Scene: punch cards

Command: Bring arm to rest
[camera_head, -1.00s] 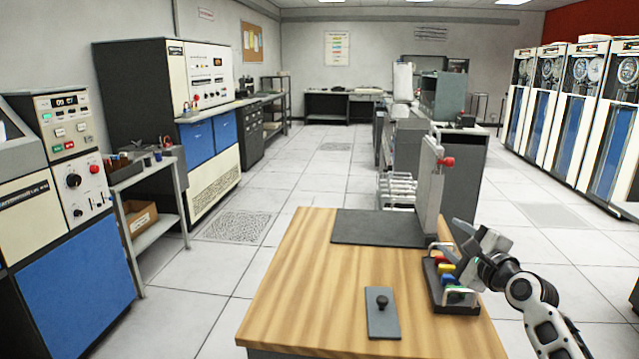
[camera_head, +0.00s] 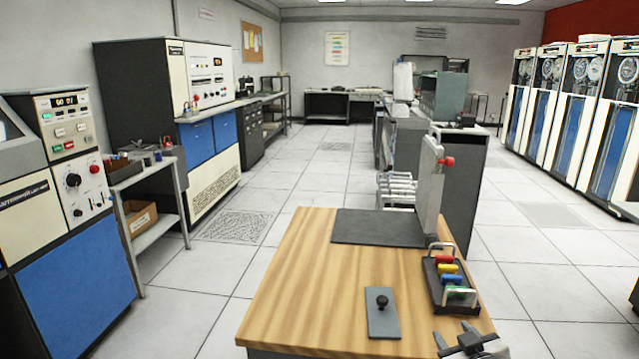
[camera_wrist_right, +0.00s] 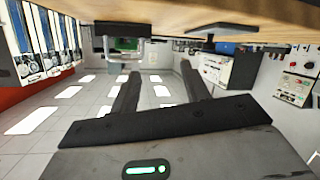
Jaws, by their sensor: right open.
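My right gripper (camera_head: 462,342) is at the bottom right of the head view, by the near right corner of the wooden table (camera_head: 320,265). Its two fingers (camera_wrist_right: 160,92) stand apart with nothing between them in the right wrist view, where the table's edge (camera_wrist_right: 200,15) runs along the top. The rest of my right arm is out of the head view. My left gripper is not in view.
On the table are a dark mat (camera_head: 375,228), a grey plate with a black knob (camera_head: 381,315) and a black tray (camera_head: 436,290) holding coloured pieces. A grey upright with a red knob (camera_head: 430,190) stands at the back right. The floor right of the table is clear.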

